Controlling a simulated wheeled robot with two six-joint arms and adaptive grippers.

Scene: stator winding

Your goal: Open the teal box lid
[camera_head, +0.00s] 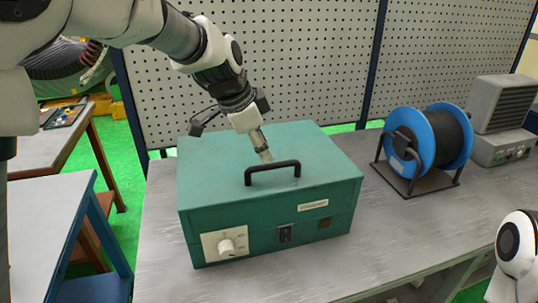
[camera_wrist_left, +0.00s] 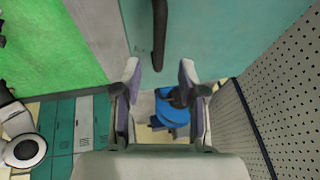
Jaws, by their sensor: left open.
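The teal box (camera_head: 270,225) stands on the grey workbench, its lid (camera_head: 225,165) shut. A black handle (camera_head: 272,173) is fixed on top of the lid near its front edge. My left gripper (camera_head: 265,155) is just above and behind the handle, pointing down, open and empty. In the left wrist view the gripper (camera_wrist_left: 160,72) has its two fingers apart, and the black handle (camera_wrist_left: 159,35) lies beyond the fingertips. I cannot tell whether a finger touches it. My right gripper is not in view; only part of my right arm shows at the lower right.
A blue cable reel (camera_head: 428,140) on a black stand and a grey machine (camera_head: 500,120) stand to the right of the box. A perforated panel (camera_head: 310,60) rises behind the bench.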

